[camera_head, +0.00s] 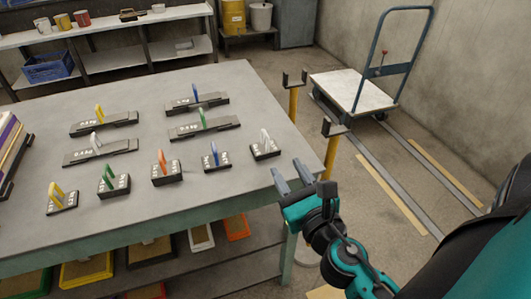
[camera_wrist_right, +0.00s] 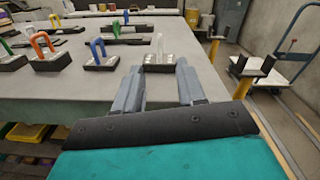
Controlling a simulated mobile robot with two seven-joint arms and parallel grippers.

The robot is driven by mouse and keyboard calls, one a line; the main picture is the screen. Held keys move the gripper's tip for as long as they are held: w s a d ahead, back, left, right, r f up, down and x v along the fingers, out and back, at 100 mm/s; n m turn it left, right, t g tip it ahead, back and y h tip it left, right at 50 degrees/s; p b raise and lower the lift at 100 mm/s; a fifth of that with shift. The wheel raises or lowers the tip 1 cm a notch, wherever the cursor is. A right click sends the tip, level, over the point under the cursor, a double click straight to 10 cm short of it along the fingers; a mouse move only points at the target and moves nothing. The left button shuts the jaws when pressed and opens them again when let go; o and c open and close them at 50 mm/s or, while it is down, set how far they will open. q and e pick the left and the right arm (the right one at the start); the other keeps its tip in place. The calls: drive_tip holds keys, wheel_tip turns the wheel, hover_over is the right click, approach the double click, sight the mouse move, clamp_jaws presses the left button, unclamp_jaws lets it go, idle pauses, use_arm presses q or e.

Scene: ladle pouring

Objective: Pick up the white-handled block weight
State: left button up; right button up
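The white-handled block weight (camera_head: 265,151) is a small dark block with a pale top and an upright white loop handle. It stands at the right end of the front row on the grey table (camera_head: 225,100). In the right wrist view the block weight (camera_wrist_right: 159,62) is straight ahead, just beyond the fingertips. My right gripper (camera_head: 291,176) is at the table's right edge, apart from the weight and nearer to me. In the wrist view the right gripper (camera_wrist_right: 161,72) is open with nothing between its fingers. My left gripper is out of view.
A blue-handled block (camera_head: 215,160) and an orange-handled block (camera_head: 166,173) stand to the left in the same row. Long flat weights (camera_head: 205,127) lie behind. Yellow posts with dark forked tops (camera_head: 333,128) stand beyond the table's right edge. A cart (camera_head: 358,92) is farther back.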

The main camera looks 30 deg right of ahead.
sight(268, 138)
drive_tip(key=p+x, duration=0.2)
drive_tip(key=x, duration=0.4)
drive_tip(key=shift+w+r, duration=0.2)
drive_tip(key=shift+w+d+f+p, duration=0.15)
drive_tip(key=shift+w+p, duration=0.15)
drive_tip(key=shift+w, duration=0.2)
drive_tip(key=x, duration=0.4)
drive_tip(key=shift+w+p, duration=0.4)
drive_tip(key=shift+w+d, duration=0.1)
drive_tip(key=shift+w, duration=0.1)
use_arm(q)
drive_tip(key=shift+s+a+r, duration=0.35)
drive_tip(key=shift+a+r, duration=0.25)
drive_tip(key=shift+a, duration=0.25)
use_arm(e)
drive_tip(key=shift+c, duration=0.2)
clamp_jaws()
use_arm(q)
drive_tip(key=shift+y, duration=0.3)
